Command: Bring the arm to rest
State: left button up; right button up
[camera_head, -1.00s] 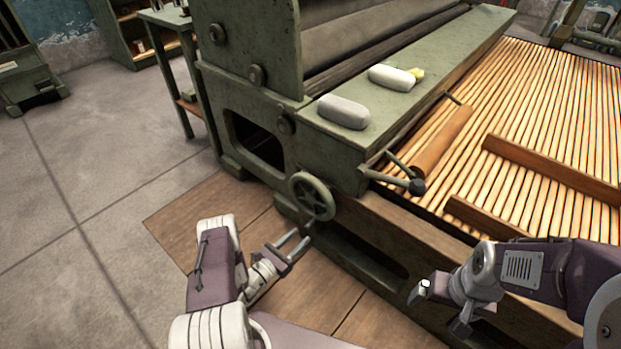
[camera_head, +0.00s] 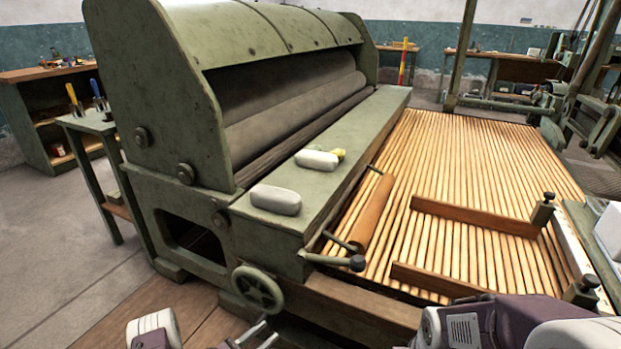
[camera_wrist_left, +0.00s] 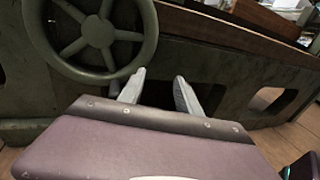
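My left gripper (camera_head: 258,334) shows at the bottom edge of the head view, low in front of the green machine, just below its handwheel (camera_head: 257,289). In the left wrist view its two fingers (camera_wrist_left: 158,92) stand apart with nothing between them, so it is open and empty. The handwheel (camera_wrist_left: 97,33) is close to the left finger there; I cannot tell whether they touch. My right arm (camera_head: 490,322) crosses the bottom right corner of the head view. Its gripper is out of the picture.
The green roller machine (camera_head: 175,95) fills the middle left, with a slatted wooden bed (camera_head: 470,180) to its right. Two pale rounded blocks (camera_head: 276,199) (camera_head: 316,160) lie on its ledge. A lever (camera_head: 333,261) juts toward me. Grey floor (camera_head: 50,235) is clear at left.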

pick_arm(q)
jog(key=s+d+r+m+g+h, duration=0.2)
jog(key=s+d+r+m+g, duration=0.95)
jog(key=m+g, duration=0.2)
jog(key=s+a+r+m+g+y+p, duration=0.1)
jog(key=s+a+r+m+g+y, duration=0.1)
jog(key=s+a+m+g+y, duration=0.35)
jog(key=s+a+r+m+t+y, duration=0.2)
jog(key=a+r+m+t+y, duration=0.45)
jog(key=m, duration=0.25)
notch_tip(320, 180, up, 37)
jog(key=p, duration=3.8)
jog(key=shift+w+a+y+p, duration=0.2)
jog(key=shift+y+p, duration=0.1)
jog(key=shift+y, duration=0.1)
